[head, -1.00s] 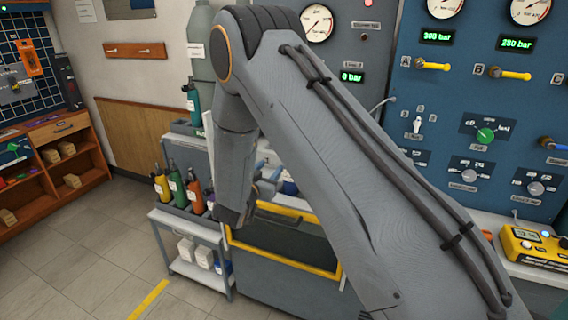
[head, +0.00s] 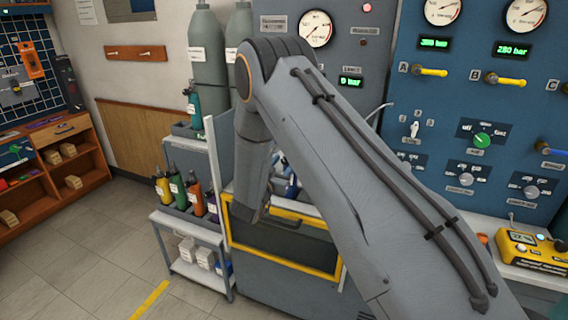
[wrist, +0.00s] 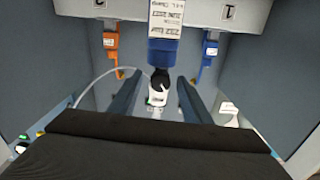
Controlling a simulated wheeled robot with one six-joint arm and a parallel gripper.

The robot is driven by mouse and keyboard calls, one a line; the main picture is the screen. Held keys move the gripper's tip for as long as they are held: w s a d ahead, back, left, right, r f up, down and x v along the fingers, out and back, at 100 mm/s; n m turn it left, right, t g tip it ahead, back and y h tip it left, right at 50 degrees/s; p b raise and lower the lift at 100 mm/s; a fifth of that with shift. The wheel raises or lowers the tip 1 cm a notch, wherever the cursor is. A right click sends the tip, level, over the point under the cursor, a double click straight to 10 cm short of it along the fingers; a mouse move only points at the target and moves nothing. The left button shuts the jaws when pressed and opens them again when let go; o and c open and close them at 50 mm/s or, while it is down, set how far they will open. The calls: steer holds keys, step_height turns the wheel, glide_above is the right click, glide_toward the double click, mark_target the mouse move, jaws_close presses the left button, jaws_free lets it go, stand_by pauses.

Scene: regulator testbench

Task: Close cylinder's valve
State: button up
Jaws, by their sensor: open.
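In the wrist view a blue cylinder (wrist: 164,50) with a white printed label points down the picture toward my gripper. Its black valve end (wrist: 160,78) lies between the fingertips, with a white part (wrist: 156,98) just below it. My gripper (wrist: 158,84) is open, with one dark finger on each side of the valve and gaps visible. I cannot tell whether the valve is open or shut. In the head view my arm hides the gripper and most of the work spot.
An orange clamp (wrist: 111,50) and a blue clamp (wrist: 208,55) flank the cylinder under a grey ledge (wrist: 265,12). A thin hose curves at left. In the head view, small bottles (head: 178,190) stand on a cart, and a blue gauge panel (head: 460,115) rises at right.

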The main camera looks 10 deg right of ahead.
steer(key=c, duration=1)
steer(key=shift+c, duration=0.2)
steer(key=shift+m+b, duration=0.3)
steer(key=m+b, duration=0.2)
steer(key=m, duration=0.1)
steer(key=shift+f, duration=0.1)
steer(key=shift+m+b, duration=1.3)
steer(key=shift+m, duration=0.3)
steer(key=o, duration=1)
